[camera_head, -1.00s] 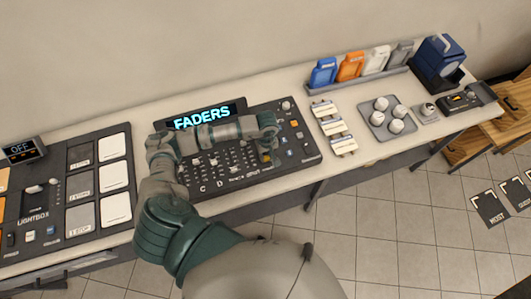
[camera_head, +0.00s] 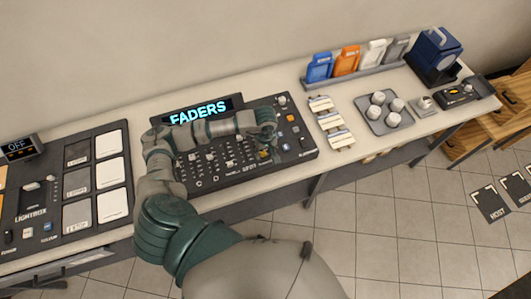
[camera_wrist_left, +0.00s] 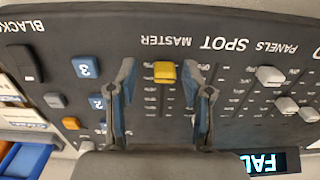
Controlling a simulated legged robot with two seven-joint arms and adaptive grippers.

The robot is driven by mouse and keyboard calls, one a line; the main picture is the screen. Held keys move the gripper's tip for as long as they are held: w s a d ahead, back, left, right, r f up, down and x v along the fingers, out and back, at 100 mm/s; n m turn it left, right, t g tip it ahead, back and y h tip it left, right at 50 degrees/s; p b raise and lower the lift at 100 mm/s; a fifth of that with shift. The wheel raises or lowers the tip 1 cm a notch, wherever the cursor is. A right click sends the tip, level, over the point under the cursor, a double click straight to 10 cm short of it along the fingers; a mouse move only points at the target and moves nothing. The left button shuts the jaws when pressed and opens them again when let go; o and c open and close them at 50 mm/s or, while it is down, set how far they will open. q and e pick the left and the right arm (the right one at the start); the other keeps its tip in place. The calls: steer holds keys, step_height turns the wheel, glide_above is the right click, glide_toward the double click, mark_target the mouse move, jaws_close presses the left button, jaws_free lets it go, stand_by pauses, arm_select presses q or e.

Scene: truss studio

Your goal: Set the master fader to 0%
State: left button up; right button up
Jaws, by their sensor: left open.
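The black fader console (camera_head: 236,173) lies on the long table, with a lit screen reading FADERS (camera_head: 198,112) at its back. The master fader has a yellow cap (camera_wrist_left: 165,72) on a slot beside the printed word MASTER (camera_wrist_left: 166,41) in the left wrist view. My left gripper (camera_wrist_left: 161,80) is open, with one blue-padded finger on each side of the yellow cap and a gap on both sides. In the head view my left gripper (camera_head: 266,146) points down over the console's right part and partly hides the fader. My right gripper is not in view.
White fader caps (camera_wrist_left: 269,75) stand in neighbouring slots. Blue numbered buttons (camera_wrist_left: 87,67) and a black BLACKOUT-side switch (camera_wrist_left: 25,63) lie on the other side. A lightbox panel (camera_head: 65,190) is at left; a tray of knobs (camera_head: 371,120) is at right.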

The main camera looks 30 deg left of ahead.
mark_target(263, 153)
arm_select(q)
step_height(263, 153, up, 11)
steer(key=shift+s+f, duration=0.15)
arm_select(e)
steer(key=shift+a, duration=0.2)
arm_select(q)
steer(key=shift+a, duration=0.1)
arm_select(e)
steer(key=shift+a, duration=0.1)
